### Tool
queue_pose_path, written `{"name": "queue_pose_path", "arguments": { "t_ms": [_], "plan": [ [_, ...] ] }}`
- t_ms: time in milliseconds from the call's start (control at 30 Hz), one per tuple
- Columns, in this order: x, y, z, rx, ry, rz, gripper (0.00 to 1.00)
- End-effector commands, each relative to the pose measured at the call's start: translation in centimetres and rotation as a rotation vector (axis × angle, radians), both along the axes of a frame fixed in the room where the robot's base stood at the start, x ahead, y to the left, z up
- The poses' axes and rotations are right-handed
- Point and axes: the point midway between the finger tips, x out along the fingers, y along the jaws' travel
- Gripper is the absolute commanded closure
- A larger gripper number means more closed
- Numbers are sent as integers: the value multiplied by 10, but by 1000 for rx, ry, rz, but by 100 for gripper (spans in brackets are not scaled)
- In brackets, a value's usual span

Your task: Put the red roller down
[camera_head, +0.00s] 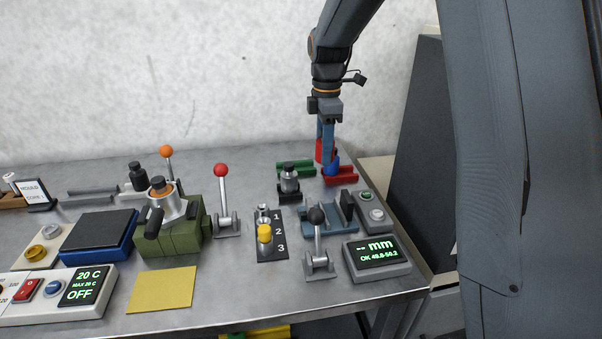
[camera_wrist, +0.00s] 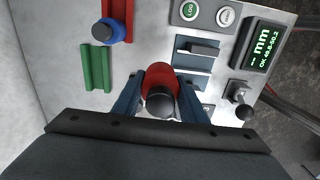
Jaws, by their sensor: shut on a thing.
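My gripper (camera_head: 326,148) is shut on the red roller (camera_wrist: 159,74); its black knob (camera_wrist: 160,101) faces my wrist camera (camera_wrist: 160,90). In the head view the red roller (camera_head: 319,150) shows partly behind the fingers, which hide the rest. It appears held above the bench's back part; the exact gap below it cannot be told. An empty green cradle (camera_wrist: 96,82) lies left of the roller in the wrist view, and also shows in the head view (camera_head: 283,170). A red cradle (camera_head: 343,178) holds a blue roller (camera_wrist: 109,32).
A blue gauge stand (camera_head: 330,222), a display (camera_head: 378,260) and a black-knobbed lever (camera_head: 318,240) stand in front. A grey cylinder on a dark stand (camera_head: 289,190) is close by the green cradle. A red-knobbed lever (camera_head: 222,200) stands farther left.

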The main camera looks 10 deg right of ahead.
Motion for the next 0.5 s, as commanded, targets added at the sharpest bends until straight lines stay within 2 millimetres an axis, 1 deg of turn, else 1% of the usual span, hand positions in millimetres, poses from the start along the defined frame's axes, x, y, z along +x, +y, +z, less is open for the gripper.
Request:
{"name": "queue_pose_path", "arguments": {
  "t_ms": [33,200,300,400,500],
  "plan": [
    [20,2,-2,0,-1,23,100],
    [73,7,-4,0,-1,102,100],
    [101,11,-6,0,-1,148,100],
    [125,14,-9,0,-1,192,100],
    [144,17,-11,0,0,229,100]
  ]
}}
